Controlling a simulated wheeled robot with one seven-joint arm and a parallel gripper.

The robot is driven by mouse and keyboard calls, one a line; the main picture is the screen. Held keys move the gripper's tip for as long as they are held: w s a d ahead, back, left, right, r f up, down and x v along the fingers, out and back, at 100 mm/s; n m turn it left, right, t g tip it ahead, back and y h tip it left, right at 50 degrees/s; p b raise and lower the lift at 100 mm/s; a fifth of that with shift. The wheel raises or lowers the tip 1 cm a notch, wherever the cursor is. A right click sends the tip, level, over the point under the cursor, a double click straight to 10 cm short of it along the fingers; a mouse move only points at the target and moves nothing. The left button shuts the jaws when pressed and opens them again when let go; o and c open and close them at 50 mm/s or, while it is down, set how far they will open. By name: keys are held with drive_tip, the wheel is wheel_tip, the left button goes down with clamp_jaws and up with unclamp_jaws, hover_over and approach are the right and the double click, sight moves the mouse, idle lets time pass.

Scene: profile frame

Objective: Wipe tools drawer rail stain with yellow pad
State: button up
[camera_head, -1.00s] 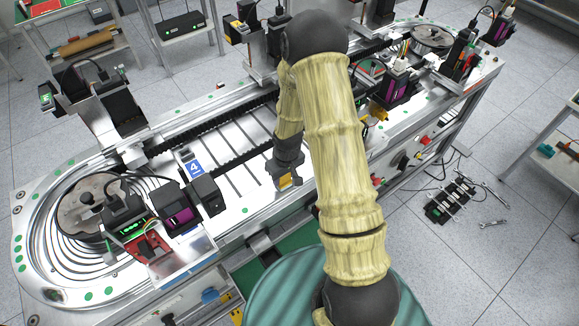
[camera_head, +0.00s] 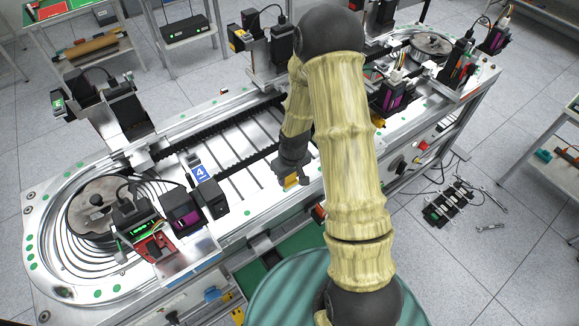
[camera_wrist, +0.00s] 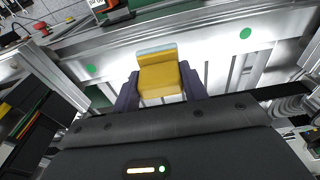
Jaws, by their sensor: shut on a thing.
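My gripper (camera_head: 292,172) is shut on the yellow pad (camera_head: 291,181), low over the bench's metal top near its front edge. In the wrist view the yellow pad (camera_wrist: 160,78) sits between the two dark fingers, with a pale blue-grey layer at its far end. I cannot tell whether the pad touches the surface. A green-lined area that looks like the open drawer (camera_head: 292,242) lies below the bench's front edge, partly hidden by my arm. At the top of the wrist view is a green strip (camera_wrist: 165,8) with dark and red items beside it. I cannot make out a stain.
The bench (camera_head: 240,222) carries a round turntable (camera_head: 100,200) at left, a black chain track (camera_head: 225,122) and boxed devices. A blue "4" label (camera_head: 201,173) marks the top. A power strip (camera_head: 448,203) and wrenches lie on the floor at right, where tiles are otherwise clear.

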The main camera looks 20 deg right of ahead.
drive_tip(key=shift+s+r+p, duration=0.1)
drive_tip(key=shift+r+p, duration=0.45)
drive_tip(key=shift+r, duration=0.6)
drive_tip(key=shift+d+f, duration=0.1)
drive_tip(key=shift+f, duration=0.1)
